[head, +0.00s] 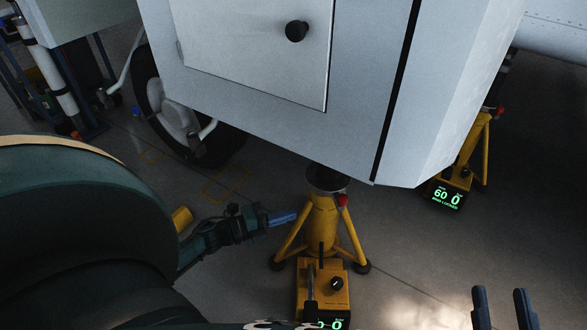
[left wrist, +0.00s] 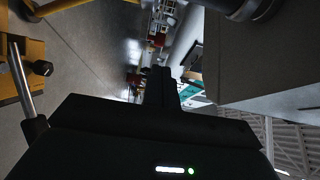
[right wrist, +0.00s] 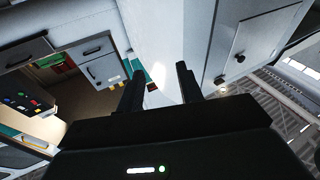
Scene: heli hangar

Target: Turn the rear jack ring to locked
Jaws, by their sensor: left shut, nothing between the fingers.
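A yellow tripod jack (head: 322,222) stands under the white body in the head view. A dark grey ring (head: 327,180) sits at its top, with a red knob (head: 342,200) just below on the right. Its display (head: 335,325) is mostly cut off. A second yellow jack (head: 470,155) stands further right; its green display (head: 446,197) reads 60 and 0, with a small line that looks like "locked". My left gripper (head: 283,218) is shut and empty, just left of the near jack's upper body and below the ring. My right gripper (head: 502,308) is open and empty at the lower right.
The white body (head: 300,90) overhangs the near jack. A pump box (head: 325,285) with a lever and black knob stands at its foot. A wheel (head: 185,120) is behind on the left. The floor between the jacks is clear.

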